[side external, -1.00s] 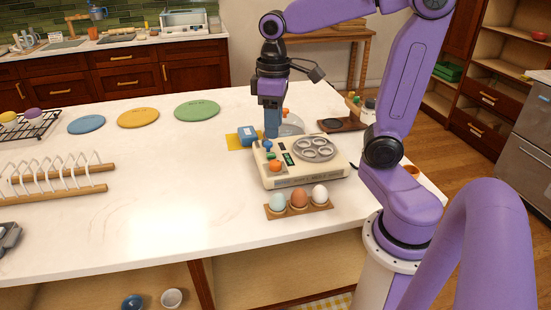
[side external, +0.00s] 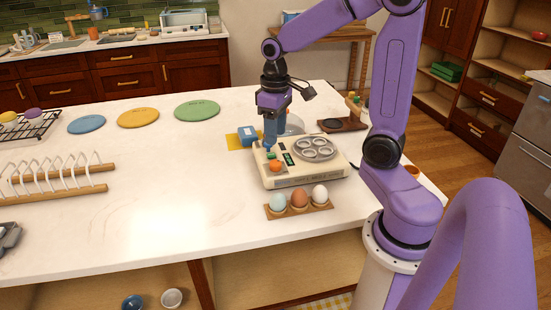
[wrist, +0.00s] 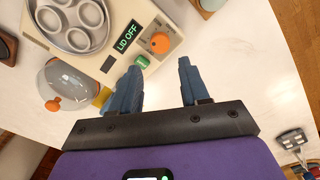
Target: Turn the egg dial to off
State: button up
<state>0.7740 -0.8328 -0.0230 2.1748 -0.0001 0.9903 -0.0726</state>
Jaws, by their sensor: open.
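The cream egg cooker (side external: 305,180) stands on the white counter with its round egg tray (side external: 316,148) uncovered. Its orange egg dial (side external: 275,166) is on the left part of the top; in the wrist view the dial (wrist: 158,43) shows beside a green button (wrist: 142,61) and a display (wrist: 126,37) reading "LID OFF". My gripper (wrist: 158,66) is open and empty, with its blue fingers apart. In the side view my gripper (side external: 270,146) points down over the cooker's back left part, close to the dial. I cannot tell whether it touches anything.
The clear lid (wrist: 70,80) with an orange knob lies beside the cooker. A wooden holder (side external: 300,210) with three eggs is in front.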

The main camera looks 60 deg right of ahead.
aim_at(275, 162)
notch_tip(275, 162, down, 9)
jog(key=shift+r, duration=0.1)
dwell(0.3)
jog(key=c, duration=0.8)
